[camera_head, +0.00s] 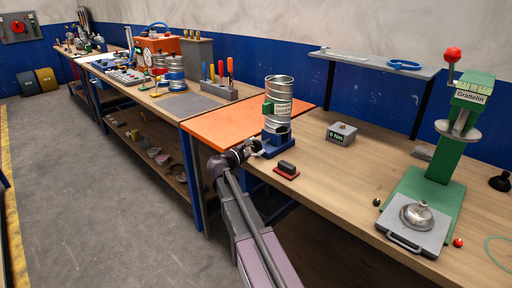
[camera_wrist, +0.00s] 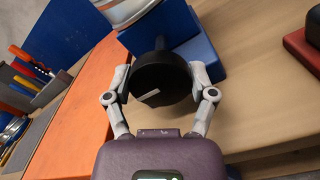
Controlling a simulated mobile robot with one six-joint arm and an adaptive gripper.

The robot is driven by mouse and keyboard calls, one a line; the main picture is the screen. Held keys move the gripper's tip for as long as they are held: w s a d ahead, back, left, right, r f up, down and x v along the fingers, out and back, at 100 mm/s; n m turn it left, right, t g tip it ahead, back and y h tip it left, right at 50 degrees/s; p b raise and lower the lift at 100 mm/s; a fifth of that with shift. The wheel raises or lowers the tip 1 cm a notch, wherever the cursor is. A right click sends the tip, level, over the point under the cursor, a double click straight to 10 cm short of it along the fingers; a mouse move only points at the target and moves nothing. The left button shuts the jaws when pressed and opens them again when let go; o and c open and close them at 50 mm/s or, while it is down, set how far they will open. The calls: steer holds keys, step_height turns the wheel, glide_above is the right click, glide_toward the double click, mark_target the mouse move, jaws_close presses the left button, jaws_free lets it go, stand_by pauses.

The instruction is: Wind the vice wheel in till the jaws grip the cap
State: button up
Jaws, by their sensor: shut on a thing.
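The blue vice (camera_head: 277,146) stands at the front edge of the bench; its blue body also shows in the wrist view (camera_wrist: 205,50). A silvery ribbed duct piece (camera_head: 279,88) with a green label stands upright over it. A silvery round part, perhaps the cap, shows at the top of the wrist view (camera_wrist: 128,10). Whether the jaws touch it, I cannot tell. The black vice wheel (camera_wrist: 162,75) lies between the fingers of my gripper (camera_wrist: 161,92), which is shut on it from both sides. In the head view my gripper (camera_head: 250,150) hides most of the wheel.
An orange mat (camera_head: 215,127) lies left of the vice. A black block on a red base (camera_head: 286,170) sits close on the right, near the bench edge. A grey box reading 0 Nm (camera_head: 341,134) and a green press (camera_head: 440,165) stand further right. Screwdrivers (camera_head: 220,75) stand behind.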

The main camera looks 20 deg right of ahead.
stand_by(0.3)
steer(key=o, duration=1)
steer(key=shift+o, duration=0.2)
steer(key=v, duration=1.2)
